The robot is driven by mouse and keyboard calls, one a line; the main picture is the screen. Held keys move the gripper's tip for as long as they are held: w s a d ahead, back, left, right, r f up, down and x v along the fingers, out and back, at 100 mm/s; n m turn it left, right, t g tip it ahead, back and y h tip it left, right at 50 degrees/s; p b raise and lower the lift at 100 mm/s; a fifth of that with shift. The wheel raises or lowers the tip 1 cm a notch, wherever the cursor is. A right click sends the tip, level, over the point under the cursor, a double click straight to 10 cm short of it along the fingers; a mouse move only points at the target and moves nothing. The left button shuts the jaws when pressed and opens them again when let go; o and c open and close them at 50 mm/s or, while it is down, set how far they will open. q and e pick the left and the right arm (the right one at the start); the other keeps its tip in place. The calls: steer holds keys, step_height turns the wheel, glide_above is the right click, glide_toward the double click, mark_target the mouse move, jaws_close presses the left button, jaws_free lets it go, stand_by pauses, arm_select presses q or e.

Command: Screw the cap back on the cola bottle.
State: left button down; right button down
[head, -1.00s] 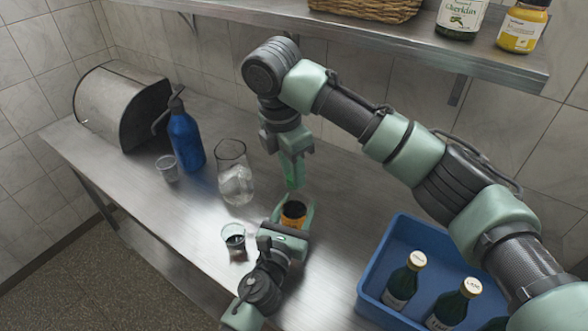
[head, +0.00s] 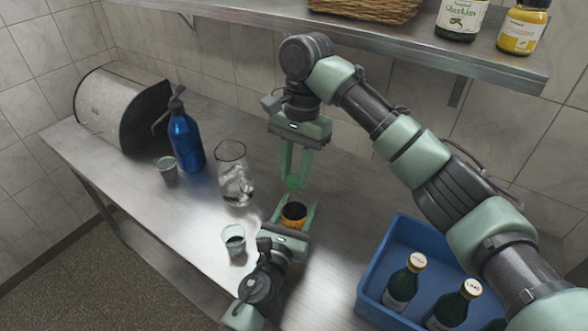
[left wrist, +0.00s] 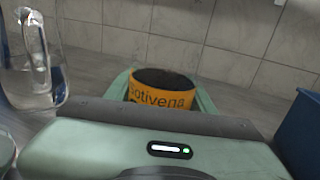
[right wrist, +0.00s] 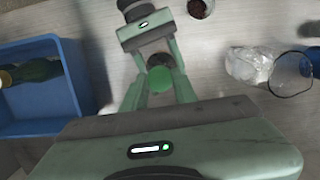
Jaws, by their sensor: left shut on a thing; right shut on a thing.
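A green cap (head: 293,182) is between the fingertips of my right gripper (head: 296,179), which points down above the bottle. The cap also shows as a green disc in the right wrist view (right wrist: 163,80), roughly in line with the bottle's dark top. Any clear neck is too faint to make out, so I cannot tell whether cap and bottle touch.
A glass with ice (head: 235,186) and a small cup with dark contents (head: 233,238) stand left of the bottle. A blue spray bottle (head: 186,142) is farther left. A blue crate (head: 374,281) of capped bottles is at right. A shelf (head: 400,45) runs above.

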steer(key=m, duration=0.5)
steer(key=shift+d+t+y, duration=0.1)
steer(key=shift+t+y, duration=0.2)
steer(key=m, duration=0.4)
steer(key=shift+t, duration=0.3)
steer(key=c, duration=1)
jaws_free()
steer(key=shift+s, duration=0.1)
steer(key=shift+c, duration=0.2)
step_height(320, 180, up, 12)
steer(key=d, duration=0.1)
steer(key=shift+w+d, duration=0.2)
steer(key=shift+d, duration=0.2)
arm_select(q)
steer(key=shift+c, duration=2.3)
jaws_free()
